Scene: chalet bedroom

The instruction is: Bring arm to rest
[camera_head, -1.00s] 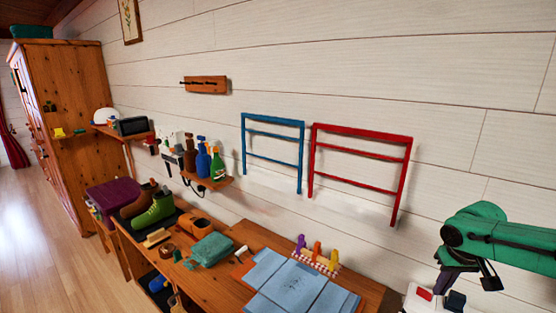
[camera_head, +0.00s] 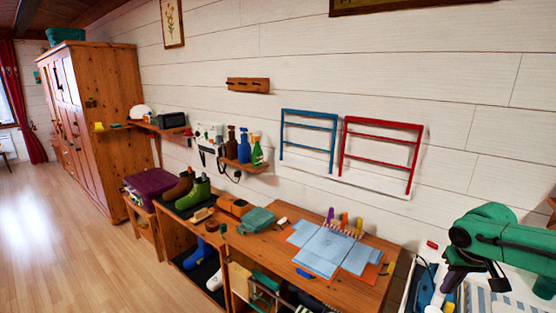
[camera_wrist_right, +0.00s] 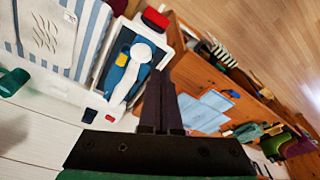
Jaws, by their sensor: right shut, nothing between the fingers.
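My right arm, green and black, comes in from the right edge in the head view. Its dark gripper (camera_head: 452,284) points down over the white surface at the lower right. In the right wrist view the two black fingers of the gripper (camera_wrist_right: 161,82) lie close together, shut with nothing between them. Their tips show beside a white-edged tray (camera_wrist_right: 112,88) with a blue and white item in it; I cannot tell how far apart they are. My left arm and gripper are not in view.
A wooden table (camera_head: 262,248) with blue cloths (camera_head: 325,248) stands left of my gripper. A blue rack (camera_head: 309,115) and a red rack (camera_head: 383,125) hang on the wall. A striped cloth (camera_head: 484,302) lies below my arm. Open wooden floor (camera_head: 80,230) is at the left.

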